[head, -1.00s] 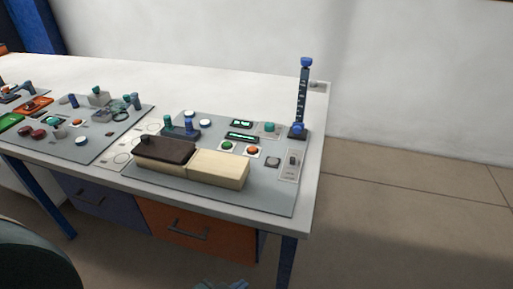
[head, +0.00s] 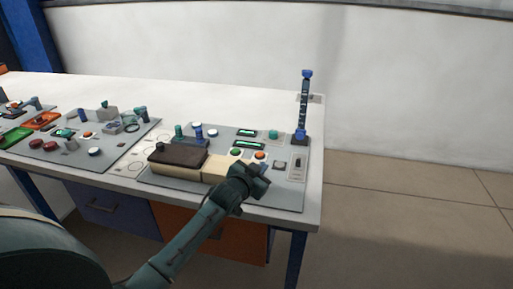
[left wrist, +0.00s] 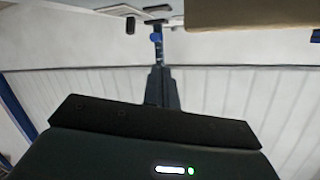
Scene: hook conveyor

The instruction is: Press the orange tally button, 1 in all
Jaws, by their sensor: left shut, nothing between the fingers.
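The orange tally button (head: 260,155) sits on a small white plate on the grey panel, to the right of a green button (head: 236,152). My left gripper (head: 262,180) is shut and empty. In the head view it appears just below the orange button, over the near part of the panel by the cream block's right end. The button's top is visible and the gripper looks apart from it; the exact height gap cannot be told. The left wrist view shows mostly wall and my own dark gripper body, and I cannot make out the button there.
A brown-topped cream box (head: 178,155) stands left of the gripper. A dark post with blue ends (head: 303,105) rises at the panel's back right. Two small displays (head: 246,132) lie behind the buttons. Another control panel (head: 70,155) is at the left.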

